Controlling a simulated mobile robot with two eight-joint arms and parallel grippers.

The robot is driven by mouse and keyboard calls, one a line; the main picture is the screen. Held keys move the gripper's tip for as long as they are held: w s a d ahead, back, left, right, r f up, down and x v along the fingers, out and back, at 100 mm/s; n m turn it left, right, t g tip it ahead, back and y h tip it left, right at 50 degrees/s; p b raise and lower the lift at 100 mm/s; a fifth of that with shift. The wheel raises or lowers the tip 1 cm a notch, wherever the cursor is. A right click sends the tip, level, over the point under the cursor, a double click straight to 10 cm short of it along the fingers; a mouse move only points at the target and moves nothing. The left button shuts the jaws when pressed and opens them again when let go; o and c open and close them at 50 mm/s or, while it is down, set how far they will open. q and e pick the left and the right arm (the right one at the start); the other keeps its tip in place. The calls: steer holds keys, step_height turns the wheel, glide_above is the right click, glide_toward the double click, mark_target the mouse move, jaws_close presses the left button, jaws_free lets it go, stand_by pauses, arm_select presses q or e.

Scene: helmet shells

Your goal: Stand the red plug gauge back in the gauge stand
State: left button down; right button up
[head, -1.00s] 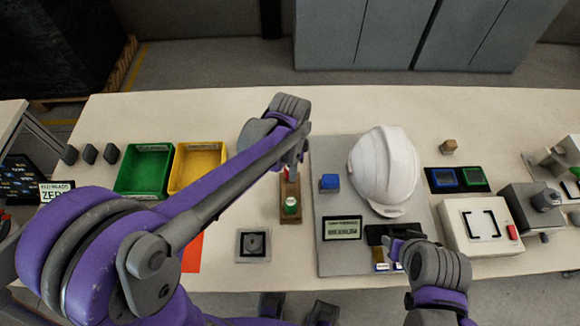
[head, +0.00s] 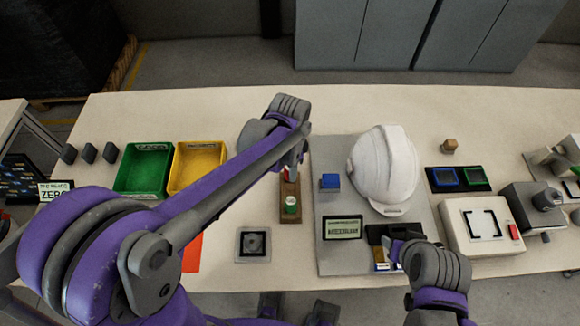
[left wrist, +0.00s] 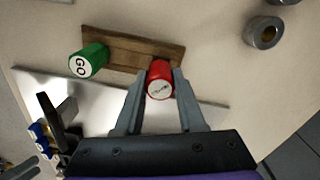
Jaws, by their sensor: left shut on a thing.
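The red plug gauge (left wrist: 160,80) is between the fingers of my left gripper (left wrist: 160,100), which is shut on it, in the left wrist view. It is at one end of the brown wooden gauge stand (left wrist: 125,47); I cannot tell whether it is fully seated. The green GO gauge (left wrist: 89,60) stands at the other end. In the head view, my left gripper (head: 290,168) is over the far end of the stand (head: 284,212), with the green gauge (head: 291,205) nearer. My right gripper (head: 392,250) is by the grey plate's front edge; its jaw opening is unclear.
A white helmet shell (head: 385,170) and a blue block (head: 329,182) sit on the grey plate (head: 335,260) right of the stand. Green (head: 146,192) and yellow (head: 196,186) bins stand left. Metal rings (left wrist: 264,32) lie beyond the stand in the left wrist view.

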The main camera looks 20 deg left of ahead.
arm_select(q)
steer(key=shift+f+b, duration=0.55)
steer(key=shift+f, duration=0.3)
arm_select(e)
steer(key=shift+s+f, duration=0.2)
steer(key=shift+f, duration=0.45)
stand_by(0.3)
arm_select(q)
steer(key=shift+c, duration=2.1)
jaws_free()
steer(key=shift+r, duration=0.1)
step_height(320, 180, up, 11)
steer(key=shift+f+p, duration=0.15)
steer(key=shift+p, duration=0.35)
arm_select(e)
steer(key=shift+w+r, duration=0.15)
steer(key=shift+r, duration=0.4)
